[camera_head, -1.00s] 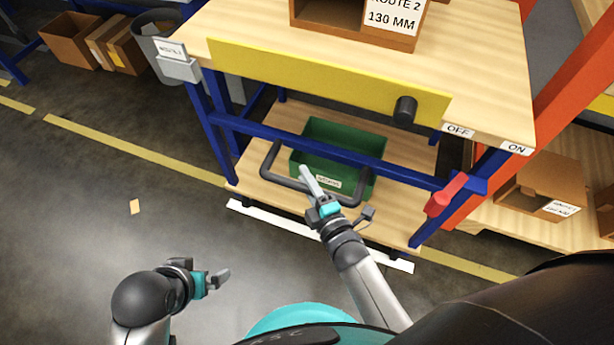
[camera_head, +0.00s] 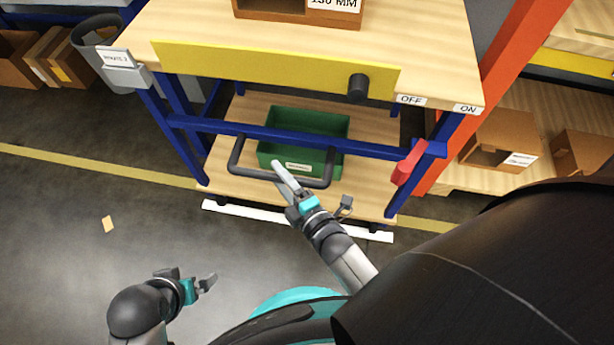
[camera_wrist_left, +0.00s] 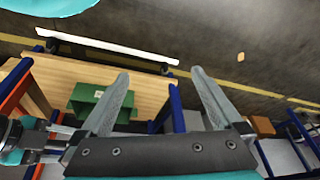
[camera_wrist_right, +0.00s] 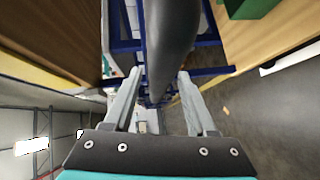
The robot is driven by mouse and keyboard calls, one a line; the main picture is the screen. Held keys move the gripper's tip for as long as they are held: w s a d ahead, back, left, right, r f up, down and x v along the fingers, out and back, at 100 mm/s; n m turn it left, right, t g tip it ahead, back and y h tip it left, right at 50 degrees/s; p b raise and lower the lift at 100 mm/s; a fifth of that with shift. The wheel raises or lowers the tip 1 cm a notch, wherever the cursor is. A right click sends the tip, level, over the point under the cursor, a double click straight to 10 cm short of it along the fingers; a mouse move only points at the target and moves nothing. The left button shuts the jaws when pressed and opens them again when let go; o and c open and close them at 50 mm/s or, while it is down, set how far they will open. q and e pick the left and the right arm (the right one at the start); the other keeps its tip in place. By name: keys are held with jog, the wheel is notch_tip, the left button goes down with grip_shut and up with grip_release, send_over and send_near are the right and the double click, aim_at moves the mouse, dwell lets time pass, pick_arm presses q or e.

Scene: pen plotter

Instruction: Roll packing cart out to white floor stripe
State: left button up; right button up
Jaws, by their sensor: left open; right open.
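The packing cart appears to be the low wooden deck (camera_head: 235,188) under the blue-framed bench, carrying a green bin (camera_head: 303,160). A dark U-shaped handle (camera_head: 236,158) stands at its front. The white floor stripe (camera_head: 240,211) runs just in front of the deck; it also shows in the left wrist view (camera_wrist_left: 110,46). My right gripper (camera_head: 311,183) is open at the handle's front bar. In the right wrist view a dark bar (camera_wrist_right: 172,40) passes between its fingers; contact cannot be told. My left gripper (camera_head: 188,282) is open and empty over the floor at lower left.
A blue crossbar (camera_head: 220,126) and the bench's yellow front panel (camera_head: 250,70) are above the deck. A red lever (camera_head: 408,162) sits at the right post, near OFF and ON labels. A yellow floor line (camera_head: 90,164) crosses behind. The grey floor at left is mostly clear.

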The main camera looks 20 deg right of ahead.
pick_arm(q)
jog(key=s+f+g+p, duration=0.1)
jog(key=s+f+p, duration=0.2)
jog(key=f, duration=0.4)
jog(key=shift+s+a, duration=0.15)
jog(key=shift+a, duration=0.05)
pick_arm(e)
jog(key=v, duration=1.2)
jog(key=shift+s, duration=0.4)
